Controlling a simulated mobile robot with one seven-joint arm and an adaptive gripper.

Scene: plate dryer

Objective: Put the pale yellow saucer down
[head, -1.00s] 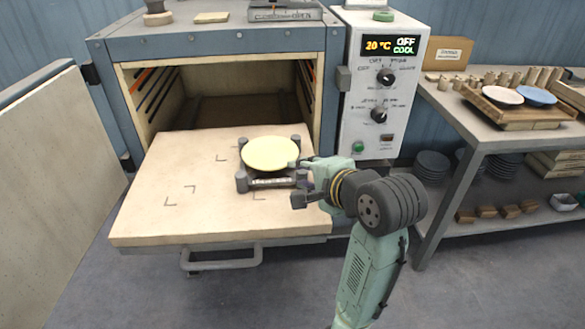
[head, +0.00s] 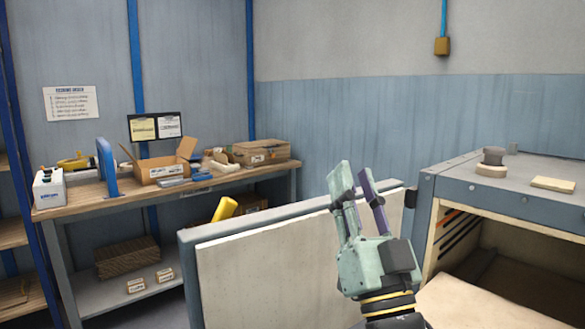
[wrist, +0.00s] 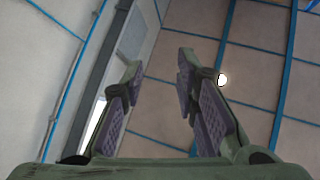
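The pale yellow saucer is in neither view now. Only a corner of the pale pulled-out shelf (head: 470,305) shows at the lower right of the head view, below the open oven (head: 455,195). My gripper (head: 354,172) points upward in front of the open oven door (head: 290,270). In the wrist view my gripper (wrist: 158,68) has its two fingers apart with nothing between them. Behind the fingers are only the ceiling and wall.
A workbench (head: 110,205) at the left holds an open cardboard box (head: 160,172), a closed box (head: 262,152) and tools.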

